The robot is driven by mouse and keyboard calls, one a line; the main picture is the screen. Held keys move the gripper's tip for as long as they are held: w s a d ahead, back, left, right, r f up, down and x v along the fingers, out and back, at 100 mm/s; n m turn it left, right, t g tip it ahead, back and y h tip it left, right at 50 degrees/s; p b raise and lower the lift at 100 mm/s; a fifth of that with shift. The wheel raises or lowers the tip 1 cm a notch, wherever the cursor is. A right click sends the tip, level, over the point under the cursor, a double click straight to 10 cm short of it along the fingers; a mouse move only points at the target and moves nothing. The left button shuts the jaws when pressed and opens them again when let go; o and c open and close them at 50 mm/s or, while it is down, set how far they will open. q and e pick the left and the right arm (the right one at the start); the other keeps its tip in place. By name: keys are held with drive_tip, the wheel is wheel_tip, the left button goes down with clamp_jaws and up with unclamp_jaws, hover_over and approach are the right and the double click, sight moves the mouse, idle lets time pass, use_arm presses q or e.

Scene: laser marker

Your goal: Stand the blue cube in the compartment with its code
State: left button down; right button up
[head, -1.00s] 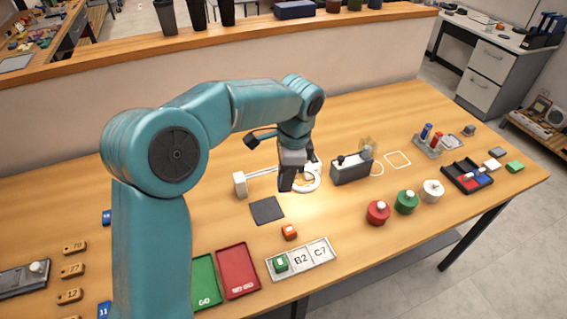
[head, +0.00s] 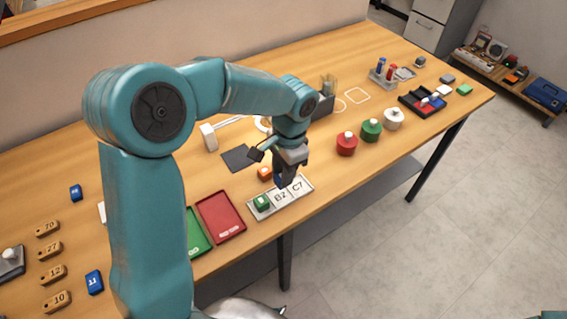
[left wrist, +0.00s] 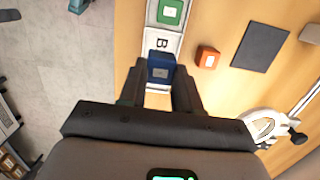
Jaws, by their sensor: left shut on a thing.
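My left gripper (head: 284,178) is shut on the blue cube (left wrist: 160,68) and holds it over the back edge of the white compartment tray (head: 303,190). In the head view the cube is mostly hidden by the fingers. The tray shows compartments marked B2 (head: 280,197) and C7 (head: 298,187). A green cube (head: 262,203) stands in the left compartment and covers its code. In the left wrist view the blue cube overlaps the tray next to a "B" label. I cannot tell its height above the tray. My right gripper is not in view.
An orange cube (head: 265,172) sits just behind the tray, close to my left gripper. A dark mat (head: 237,158) lies behind it. Red (head: 222,215) and green (head: 196,236) trays are to the left. Red, green and white round weights stand to the right.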

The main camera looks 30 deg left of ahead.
use_arm(q)
drive_tip(key=shift+f, duration=0.3)
drive_tip(key=shift+a+f+b, duration=0.25)
drive_tip(key=shift+f+b, duration=0.15)
drive_tip(key=shift+f, duration=0.05)
drive_tip(key=shift+a+f, duration=0.1)
drive_tip(key=shift+f, duration=0.3)
drive_tip(key=shift+d+f+b, duration=0.2)
drive_tip(key=shift+f+b, duration=0.6)
drive_tip(key=shift+b, duration=0.15)
drive_tip(key=shift+a+f+b, duration=0.15)
drive_tip(key=shift+f+b, duration=0.45)
drive_tip(key=shift+f, duration=0.2)
drive_tip(key=shift+f, duration=0.4)
